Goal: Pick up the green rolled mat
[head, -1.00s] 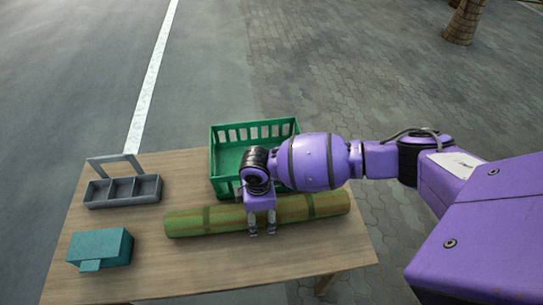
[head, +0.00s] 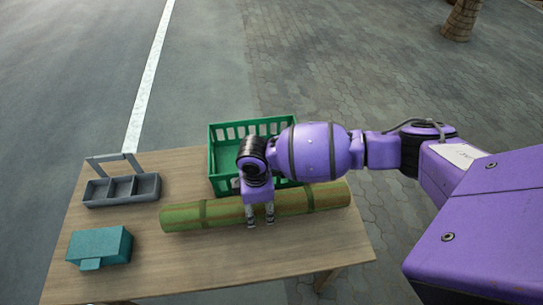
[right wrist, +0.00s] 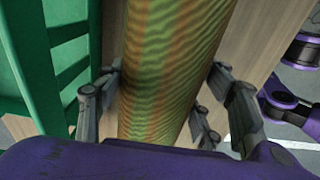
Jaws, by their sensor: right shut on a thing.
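The green rolled mat (head: 304,199) is a long green roll with brownish bands, lying crosswise over the wooden table in front of the green crate. My right gripper (head: 261,221) comes down over its middle, with fingers on both sides of the roll. In the right wrist view the fingers (right wrist: 165,115) straddle the mat (right wrist: 168,65), and the gripper is shut on it. Whether the mat is clear of the table top is hard to tell. My left gripper is not in the head view.
The green crate (head: 222,168) stands right behind the mat. A grey divided tray with a handle (head: 122,189) and a teal box (head: 99,247) are on the left of the wooden table (head: 190,271). The table's front right is bare.

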